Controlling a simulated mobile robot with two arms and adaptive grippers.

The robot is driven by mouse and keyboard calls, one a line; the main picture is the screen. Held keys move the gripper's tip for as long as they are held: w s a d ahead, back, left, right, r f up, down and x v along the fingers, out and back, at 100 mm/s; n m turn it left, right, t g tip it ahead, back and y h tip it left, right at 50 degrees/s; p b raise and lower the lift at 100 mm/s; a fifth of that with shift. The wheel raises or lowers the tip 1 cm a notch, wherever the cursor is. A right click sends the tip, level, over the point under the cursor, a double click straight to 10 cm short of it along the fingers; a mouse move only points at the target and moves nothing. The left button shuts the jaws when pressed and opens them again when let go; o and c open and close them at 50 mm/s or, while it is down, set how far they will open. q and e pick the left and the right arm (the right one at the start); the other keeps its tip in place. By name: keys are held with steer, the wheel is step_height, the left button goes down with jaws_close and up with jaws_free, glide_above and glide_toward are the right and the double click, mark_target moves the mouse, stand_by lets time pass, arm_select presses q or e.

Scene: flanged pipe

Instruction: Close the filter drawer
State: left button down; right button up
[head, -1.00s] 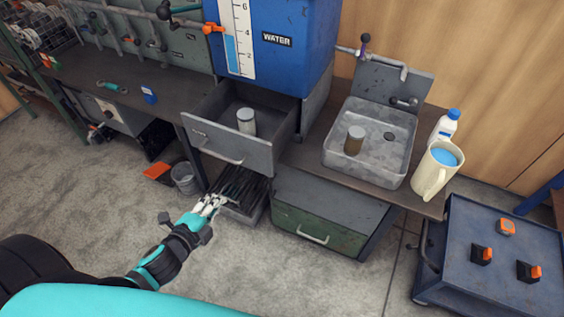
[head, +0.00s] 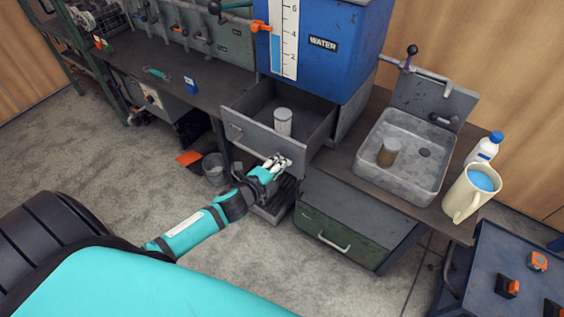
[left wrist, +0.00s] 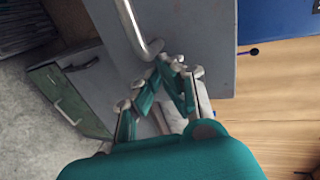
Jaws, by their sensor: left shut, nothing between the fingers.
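The grey filter drawer (head: 243,130) stands pulled open below the blue water tank. A pale cylindrical filter (head: 283,122) stands upright inside it. Its front panel (left wrist: 205,35) and bar handle (left wrist: 133,28) fill the upper middle of the left wrist view. My left gripper (head: 277,163) is shut and empty at the right part of the drawer front. Its fingertips (left wrist: 174,66) are close to the panel, beside the handle's end; I cannot tell whether they touch. The gripper hides part of the handle in the head view. My right gripper is not in view.
A sink (head: 408,185) with a brown canister (head: 388,152) is to the right, beside a jug (head: 466,195) and a bottle (head: 485,148). A green drawer (head: 325,233) is shut below. A bucket (head: 214,168) stands on the floor. The bench (head: 180,70) extends left.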

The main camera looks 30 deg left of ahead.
arm_select(q)
steer(key=shift+w, duration=0.3)
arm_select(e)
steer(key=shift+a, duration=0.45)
